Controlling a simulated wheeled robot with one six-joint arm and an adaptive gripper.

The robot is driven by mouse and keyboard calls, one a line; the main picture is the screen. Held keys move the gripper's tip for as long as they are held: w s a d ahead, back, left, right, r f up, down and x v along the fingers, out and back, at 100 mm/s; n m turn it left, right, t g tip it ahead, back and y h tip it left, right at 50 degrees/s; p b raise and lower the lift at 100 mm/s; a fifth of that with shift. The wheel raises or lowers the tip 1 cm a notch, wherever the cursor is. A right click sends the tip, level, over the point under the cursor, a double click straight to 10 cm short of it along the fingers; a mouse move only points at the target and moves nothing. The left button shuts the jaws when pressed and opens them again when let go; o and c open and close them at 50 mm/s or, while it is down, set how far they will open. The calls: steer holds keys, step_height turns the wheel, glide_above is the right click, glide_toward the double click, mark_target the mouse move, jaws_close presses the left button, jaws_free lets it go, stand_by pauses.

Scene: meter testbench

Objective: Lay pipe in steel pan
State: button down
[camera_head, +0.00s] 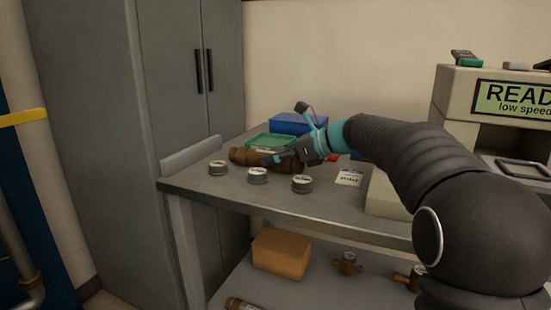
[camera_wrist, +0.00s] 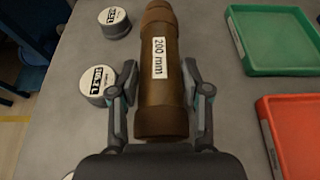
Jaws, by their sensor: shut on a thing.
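The brown pipe (camera_head: 243,156) lies level over the bench's back part, in front of the green tray. In the wrist view the pipe (camera_wrist: 163,95) carries a white "200 mm" label and points away from me. My gripper (camera_head: 290,154) is shut on it, with one finger on each side, as the wrist view of my gripper (camera_wrist: 161,78) shows. I cannot tell whether the pipe touches the bench top. I cannot pick out a steel pan in either view.
The green tray (camera_wrist: 249,58) and a red tray (camera_wrist: 267,130) lie right of the pipe. A blue bin (camera_head: 298,123) stands behind. Round labelled pieces (camera_head: 257,176) line the bench front, beside a white card (camera_head: 349,178). A READY-marked unit (camera_head: 455,95) stands right. A box (camera_head: 281,254) sits below.

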stand_by(0.3)
steer(key=c, duration=0.8)
jaws_free()
steer(key=shift+f, duration=0.1)
